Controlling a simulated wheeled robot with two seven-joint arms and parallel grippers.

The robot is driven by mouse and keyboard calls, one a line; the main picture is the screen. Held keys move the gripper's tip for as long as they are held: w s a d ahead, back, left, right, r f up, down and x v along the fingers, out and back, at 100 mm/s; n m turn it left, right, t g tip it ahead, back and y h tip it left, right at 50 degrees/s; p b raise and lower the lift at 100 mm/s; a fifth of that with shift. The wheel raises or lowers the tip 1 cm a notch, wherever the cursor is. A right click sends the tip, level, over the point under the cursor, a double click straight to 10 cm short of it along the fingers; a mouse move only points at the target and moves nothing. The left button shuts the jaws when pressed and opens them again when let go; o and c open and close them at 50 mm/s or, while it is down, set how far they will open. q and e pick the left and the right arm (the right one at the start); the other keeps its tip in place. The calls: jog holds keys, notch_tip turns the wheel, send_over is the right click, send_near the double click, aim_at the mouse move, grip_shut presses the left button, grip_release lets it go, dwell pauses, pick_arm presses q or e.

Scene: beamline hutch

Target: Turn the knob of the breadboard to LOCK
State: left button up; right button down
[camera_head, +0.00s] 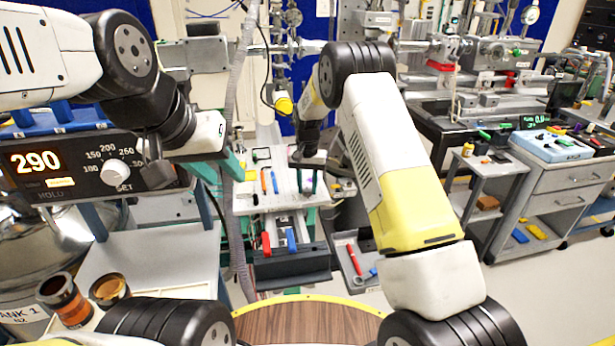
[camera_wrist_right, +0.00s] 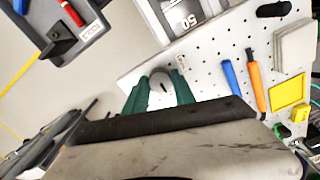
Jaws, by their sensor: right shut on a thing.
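The breadboard (camera_head: 245,203) is a white perforated plate in the middle of the head view. It fills the upper right of the right wrist view (camera_wrist_right: 215,62). Its knob (camera_wrist_right: 161,80) is a small round pale thing with a dark mark. My right gripper (camera_wrist_right: 160,92) has green fingers, shut on the knob from both sides. In the head view my right gripper (camera_head: 308,163) is over the right part of the breadboard, and the knob is hidden there. No LOCK lettering is readable.
Blue (camera_wrist_right: 231,77) and orange (camera_wrist_right: 252,72) tools and a yellow square (camera_wrist_right: 288,91) lie on the breadboard. A grey tray (camera_head: 352,268) with a red tool is at its lower right. The 290 controller (camera_head: 75,165) is at left. A grey cart (camera_head: 565,185) stands right.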

aim_at(307, 189)
dwell(0.4)
jog(key=c, duration=1)
grip_release()
jog(key=shift+c, duration=0.2)
jog(key=shift+r, duration=3.95)
